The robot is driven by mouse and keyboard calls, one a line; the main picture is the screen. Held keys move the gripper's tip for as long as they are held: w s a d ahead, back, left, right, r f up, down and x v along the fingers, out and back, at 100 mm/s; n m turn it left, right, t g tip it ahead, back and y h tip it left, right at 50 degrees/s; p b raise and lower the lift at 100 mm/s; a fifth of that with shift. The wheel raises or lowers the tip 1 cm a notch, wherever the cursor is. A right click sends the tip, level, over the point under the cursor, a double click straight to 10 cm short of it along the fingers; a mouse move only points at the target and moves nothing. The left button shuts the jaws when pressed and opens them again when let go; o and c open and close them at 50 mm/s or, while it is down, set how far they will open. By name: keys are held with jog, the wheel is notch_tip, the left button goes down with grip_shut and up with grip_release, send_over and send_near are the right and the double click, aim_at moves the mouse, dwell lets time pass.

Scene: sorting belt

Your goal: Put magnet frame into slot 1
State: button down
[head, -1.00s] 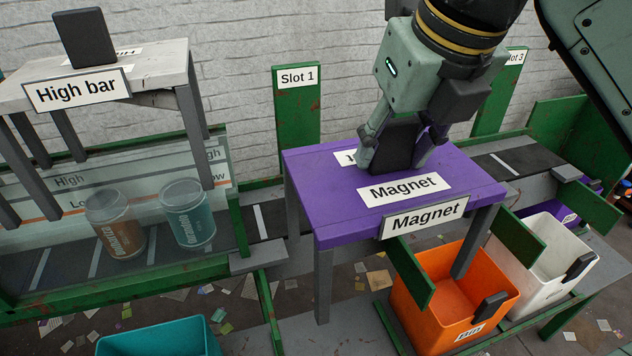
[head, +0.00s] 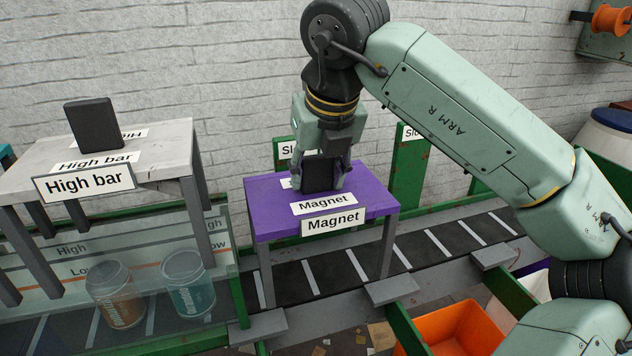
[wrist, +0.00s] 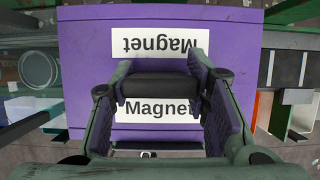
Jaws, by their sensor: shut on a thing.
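The magnet frame (head: 265,210) is a purple table-like stand with grey legs and "Magnet" labels. It is upright over the belt, in front of the green slot 1 panel (head: 282,180), whose sign is partly hidden by my gripper. My gripper (head: 321,182) points down and is shut on the black handle block on top of the frame. In the wrist view the fingers flank the dark block (wrist: 160,84) above the purple top (wrist: 85,80). Two front legs end near grey pads at the belt's front edge; I cannot tell whether they touch them.
The grey High bar frame (head: 160,165) stands close on the left, above a clear panel and two cans (head: 115,290) (head: 188,280). The slot 3 panel (head: 408,170) stands behind the belt. The belt (head: 450,240) is clear right of the frame. An orange bin (head: 455,330) is in front.

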jog(key=shift+w, duration=0.15)
jog(key=shift+f+p, duration=0.5)
jog(key=shift+f, duration=1.2)
jog(key=shift+f, duration=0.2)
jog(key=c, duration=0.9)
grip_release()
jog(key=shift+r, duration=0.2)
jog(key=b+v, duration=0.2)
jog(key=v, duration=1)
